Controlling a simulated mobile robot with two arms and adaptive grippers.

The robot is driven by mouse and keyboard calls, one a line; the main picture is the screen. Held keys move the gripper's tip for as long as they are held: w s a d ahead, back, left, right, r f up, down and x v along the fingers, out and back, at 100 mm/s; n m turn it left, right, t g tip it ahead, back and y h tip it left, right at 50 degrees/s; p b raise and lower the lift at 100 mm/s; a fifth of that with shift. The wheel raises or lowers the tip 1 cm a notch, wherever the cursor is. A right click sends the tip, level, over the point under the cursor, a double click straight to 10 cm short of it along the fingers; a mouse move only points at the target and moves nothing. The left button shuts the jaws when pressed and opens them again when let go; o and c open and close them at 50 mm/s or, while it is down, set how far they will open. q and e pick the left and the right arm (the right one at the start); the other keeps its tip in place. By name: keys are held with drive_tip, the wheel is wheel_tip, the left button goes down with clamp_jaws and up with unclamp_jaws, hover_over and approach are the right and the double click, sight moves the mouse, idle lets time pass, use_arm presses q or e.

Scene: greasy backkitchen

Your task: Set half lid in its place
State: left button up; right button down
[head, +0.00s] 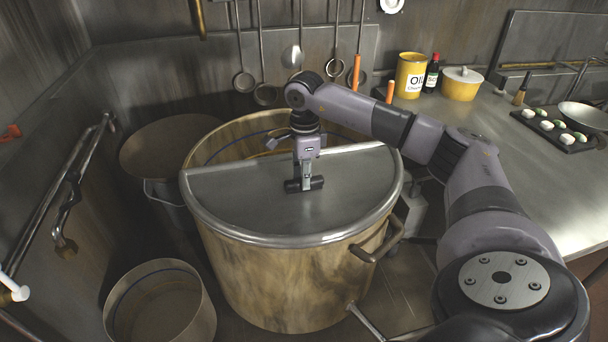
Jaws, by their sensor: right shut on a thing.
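The half lid (245,200) is a flat, steel-grey half disc with a straight back edge. It lies level over the near half of the large tan pot (290,285). The far half of the pot is open, and its inner wall shows behind the straight edge. My right gripper (306,180) points down from above and is shut on the lid's small dark handle (315,183), near the middle of the lid. I cannot tell whether a thin gap stays between lid and rim. My left gripper is not in view.
A lidded bin (165,145) stands behind left, and an open round bin (160,305) front left. Ladles (244,82) hang behind the pot. The right counter (475,130) holds a yellow oil can (410,75), a bottle (432,73), a yellow pot (461,84) and a dark tray (555,130).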

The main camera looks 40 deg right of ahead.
drive_tip(key=c, duration=1.9)
unclamp_jaws()
drive_tip(key=shift+w+r, duration=0.1)
drive_tip(key=o, duration=0.4)
drive_tip(key=shift+o, duration=1)
drive_tip(key=shift+f, duration=0.25)
drive_tip(key=shift+o, duration=1.3)
drive_tip(key=shift+s+r, duration=0.1)
drive_tip(key=shift+s, duration=0.1)
drive_tip(key=shift+r, duration=0.15)
wheel_tip(320, 180, up, 8)
drive_tip(key=p, duration=0.6)
